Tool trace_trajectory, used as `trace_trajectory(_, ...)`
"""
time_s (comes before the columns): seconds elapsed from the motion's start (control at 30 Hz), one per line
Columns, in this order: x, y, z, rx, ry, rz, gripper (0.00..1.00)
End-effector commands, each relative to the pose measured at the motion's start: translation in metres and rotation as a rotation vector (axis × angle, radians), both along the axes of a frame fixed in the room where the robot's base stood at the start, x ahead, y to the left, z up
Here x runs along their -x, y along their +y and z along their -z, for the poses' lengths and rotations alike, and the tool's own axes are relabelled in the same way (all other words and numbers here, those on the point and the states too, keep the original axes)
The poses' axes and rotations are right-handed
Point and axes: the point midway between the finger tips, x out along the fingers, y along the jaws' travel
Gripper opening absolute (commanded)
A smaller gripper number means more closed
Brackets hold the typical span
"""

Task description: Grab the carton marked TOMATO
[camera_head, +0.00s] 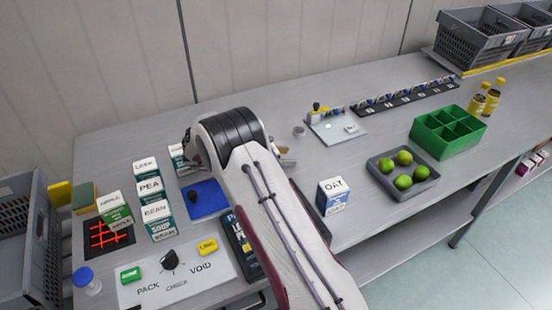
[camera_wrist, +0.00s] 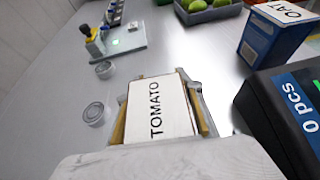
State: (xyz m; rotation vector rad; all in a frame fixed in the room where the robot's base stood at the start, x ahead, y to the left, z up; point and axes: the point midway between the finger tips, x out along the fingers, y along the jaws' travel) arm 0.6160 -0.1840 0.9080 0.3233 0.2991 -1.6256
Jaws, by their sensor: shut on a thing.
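The TOMATO carton (camera_wrist: 158,108) shows its white top face in the lower middle of the wrist view, with the black word running up it. My gripper (camera_wrist: 162,98) is shut on it, with one tan-edged finger against each side. The carton's lower part is hidden, and I cannot tell whether it touches the table. In the head view my arm covers most of the gripper and the carton.
The OAT carton (camera_head: 334,196) stands right of my arm, near a scale (camera_wrist: 285,115). Two clear round lids (camera_wrist: 94,113) lie left of the gripper. APPLE, PEA and BEAN (camera_head: 158,220) cartons stand at left. A grey tray (camera_head: 405,186) holds green fruit at right.

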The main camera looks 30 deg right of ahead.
Motion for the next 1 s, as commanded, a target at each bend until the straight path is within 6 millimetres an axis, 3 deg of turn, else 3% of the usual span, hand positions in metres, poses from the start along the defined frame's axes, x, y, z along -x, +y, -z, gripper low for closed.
trace_trajectory(0.27,0.000,0.000,-0.014,0.001,-0.003,0.000,0.07)
trace_trajectory(0.73,0.000,0.000,-0.073,0.000,-0.004,0.001,0.07)
trace_trajectory(1.0,-0.004,0.046,-0.070,0.000,-0.001,-0.003,0.07)
